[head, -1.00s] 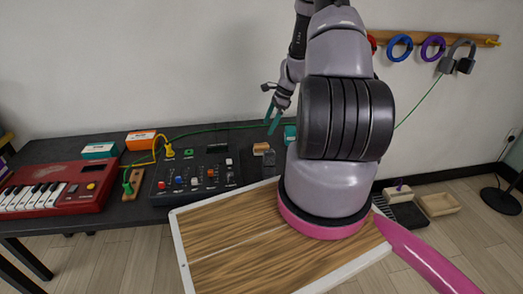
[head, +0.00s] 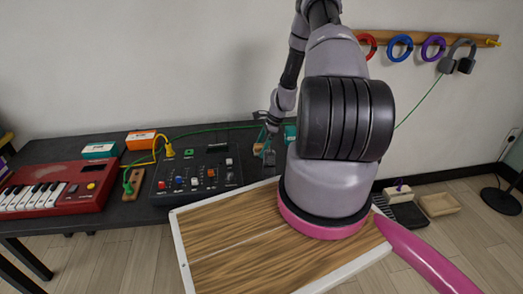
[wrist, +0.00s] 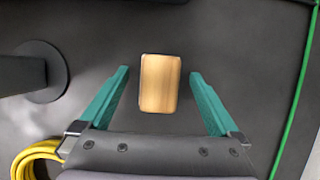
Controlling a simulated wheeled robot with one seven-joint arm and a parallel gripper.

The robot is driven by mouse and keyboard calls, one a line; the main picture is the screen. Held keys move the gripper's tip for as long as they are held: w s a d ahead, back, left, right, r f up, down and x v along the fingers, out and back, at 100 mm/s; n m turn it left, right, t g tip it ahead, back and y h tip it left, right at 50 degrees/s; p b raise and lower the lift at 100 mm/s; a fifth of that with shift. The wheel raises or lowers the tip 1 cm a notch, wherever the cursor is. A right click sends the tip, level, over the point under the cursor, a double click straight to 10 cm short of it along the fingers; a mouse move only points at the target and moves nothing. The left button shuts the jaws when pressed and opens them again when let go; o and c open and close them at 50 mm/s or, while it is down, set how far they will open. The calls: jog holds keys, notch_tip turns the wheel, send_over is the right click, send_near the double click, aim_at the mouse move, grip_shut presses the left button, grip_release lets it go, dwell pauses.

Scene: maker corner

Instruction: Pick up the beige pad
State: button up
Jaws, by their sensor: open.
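The beige pad (wrist: 160,84) is a small wood-toned block on the dark table. In the wrist view it lies between the tips of my open gripper (wrist: 160,80), with a gap to each teal finger. In the head view my gripper (head: 265,143) is low over the table, right of the black control box, and its fingers largely cover the pad.
The black control box (head: 200,172) with knobs stands to the left, and a red keyboard (head: 60,189) farther left. A green cable (wrist: 296,100) runs along the right in the wrist view. A yellow coil (wrist: 36,160) lies at lower left, a round dark base (wrist: 44,76) above it.

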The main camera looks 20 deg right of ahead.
aim_at(261, 145)
grip_shut()
jog(key=shift+r, duration=4.95)
